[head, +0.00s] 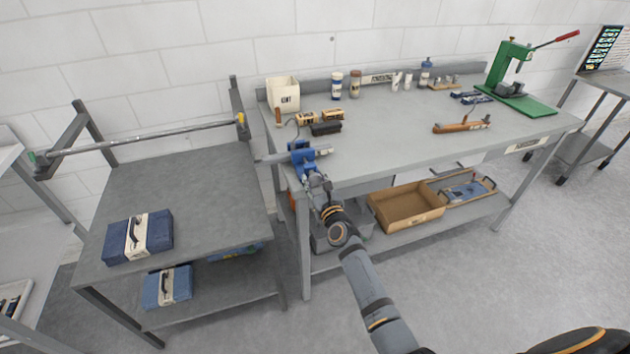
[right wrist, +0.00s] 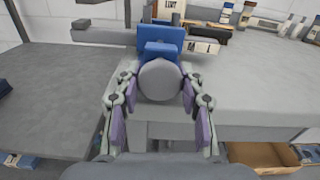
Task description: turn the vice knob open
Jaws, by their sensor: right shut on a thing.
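The blue vice (head: 303,153) is mounted at the left front corner of the grey workbench. In the right wrist view, the vice (right wrist: 160,42) shows its blue body behind a round grey knob (right wrist: 160,80). My right gripper (head: 313,179) is at the front of the vice. In the right wrist view, the fingers of my right gripper (right wrist: 160,92) are on either side of the knob and shut on it. The knob hides part of the vice body. My left gripper is not in view.
The workbench (head: 400,140) holds cups, bottles, brushes and a green press (head: 515,80). A lower grey table (head: 185,190) with a blue case (head: 122,240) stands at the left. A cardboard box (head: 405,207) sits on the bench's lower shelf.

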